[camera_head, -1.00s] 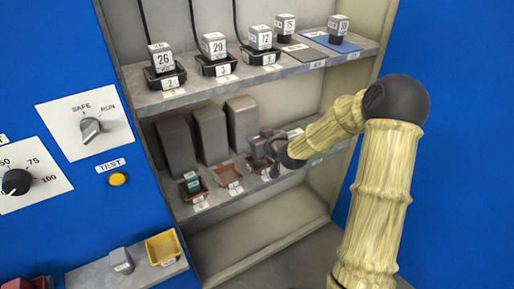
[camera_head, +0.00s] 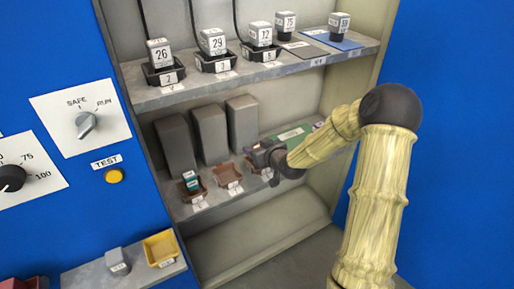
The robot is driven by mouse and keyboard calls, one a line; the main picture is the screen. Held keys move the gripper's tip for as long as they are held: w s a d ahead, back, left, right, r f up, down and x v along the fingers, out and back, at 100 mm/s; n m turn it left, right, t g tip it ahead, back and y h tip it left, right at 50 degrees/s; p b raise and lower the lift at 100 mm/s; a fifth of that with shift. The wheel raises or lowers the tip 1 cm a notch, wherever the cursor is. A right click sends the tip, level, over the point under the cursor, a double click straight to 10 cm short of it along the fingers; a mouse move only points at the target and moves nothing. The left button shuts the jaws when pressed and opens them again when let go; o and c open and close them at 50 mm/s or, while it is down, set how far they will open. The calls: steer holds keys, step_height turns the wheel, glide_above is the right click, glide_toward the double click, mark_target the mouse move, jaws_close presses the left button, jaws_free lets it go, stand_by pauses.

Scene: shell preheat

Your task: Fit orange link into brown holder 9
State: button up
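My gripper (camera_head: 258,157) is over the right end of the row of brown holders on the lower shelf, its fingers pointing left and small in the picture. It partly covers the right brown holder (camera_head: 269,175). I cannot tell whether the fingers are open or shut, or whether they hold anything. No orange link can be made out. The left brown holder (camera_head: 201,194) has a teal link (camera_head: 190,179) standing in it. The middle brown holder (camera_head: 228,184) looks empty. The holder numbers are too small to read.
Grey blocks (camera_head: 209,134) stand behind the holders. A green mat (camera_head: 291,135) lies right of my gripper. The upper shelf (camera_head: 300,67) holds numbered blocks, some in black corded holders. A yellow tray (camera_head: 161,248) and a grey piece (camera_head: 117,261) sit lower left.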

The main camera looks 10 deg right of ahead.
steer(key=shift+r, duration=0.1)
steer(key=shift+r, duration=0.25)
steer(key=shift+s+d+r+p, duration=0.15)
steer(key=shift+s+p, duration=0.1)
steer(key=shift+p, duration=0.15)
steer(key=p+v, duration=0.2)
steer(key=v, duration=0.9)
steer(key=shift+s+p, duration=0.25)
steer(key=shift+p, duration=0.15)
